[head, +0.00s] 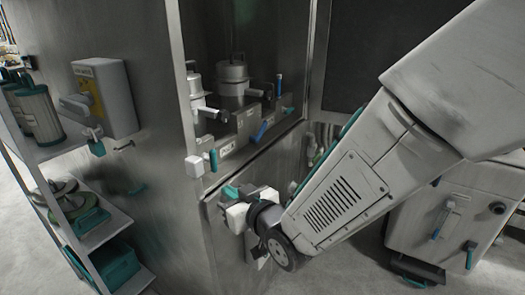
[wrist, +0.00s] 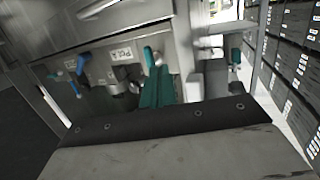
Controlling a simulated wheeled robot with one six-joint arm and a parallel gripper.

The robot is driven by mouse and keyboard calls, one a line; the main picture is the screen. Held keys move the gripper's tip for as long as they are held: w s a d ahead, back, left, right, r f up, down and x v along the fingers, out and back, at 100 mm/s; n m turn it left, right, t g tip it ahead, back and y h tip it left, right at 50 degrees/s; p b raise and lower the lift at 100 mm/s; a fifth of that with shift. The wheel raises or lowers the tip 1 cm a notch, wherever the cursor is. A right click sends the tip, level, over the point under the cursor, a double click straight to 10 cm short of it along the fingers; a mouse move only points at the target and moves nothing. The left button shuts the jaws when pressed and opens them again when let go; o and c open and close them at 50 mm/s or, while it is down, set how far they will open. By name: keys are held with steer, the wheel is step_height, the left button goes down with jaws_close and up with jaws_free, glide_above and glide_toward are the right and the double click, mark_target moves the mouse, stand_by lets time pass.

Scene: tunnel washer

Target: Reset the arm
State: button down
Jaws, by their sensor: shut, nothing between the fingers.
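My arm reaches from the upper right down to the lower middle of the head view. My gripper (head: 235,193) is at its end, close to the metal cabinet front, with teal and white parts showing. In the wrist view the teal fingers of my gripper (wrist: 158,82) are together with nothing between them. Behind them is a metal panel (wrist: 115,55) with a label, blue handles (wrist: 82,60) and dark fittings. I cannot tell whether the fingertips touch the panel.
A steel cabinet (head: 180,130) holds metal canisters (head: 232,78) and a blue-handled valve (head: 262,130). Shelves with teal boxes (head: 115,262) stand at the left. A grey unit (head: 440,215) stands at the right. Racks of dark bins (wrist: 290,60) show in the wrist view.

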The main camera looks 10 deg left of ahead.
step_height(320, 180, down, 7)
steer(key=s+d+g+h, duration=0.2)
steer(key=d+g+h, duration=0.1)
steer(key=s+d+m+g+h, duration=0.25)
steer(key=d+h, duration=0.25)
steer(key=d, duration=0.6)
steer(key=s+d+r+m+g+h, duration=0.1)
steer(key=s+d+r, duration=0.3)
steer(key=d, duration=0.5)
steer(key=s+d+r+m+g+h, duration=0.1)
steer(key=s+d+r+m, duration=0.2)
steer(key=s+d+r, duration=0.2)
steer(key=s+d+r+m+g+h, duration=0.1)
steer(key=s+d+r, duration=0.4)
steer(key=d, duration=0.8)
steer(key=s+m+g, duration=0.1)
steer(key=s+m, duration=0.1)
steer(key=shift+s+d+r+h, duration=0.2)
steer(key=shift+s+d+h, duration=0.1)
steer(key=shift+d+h, duration=0.1)
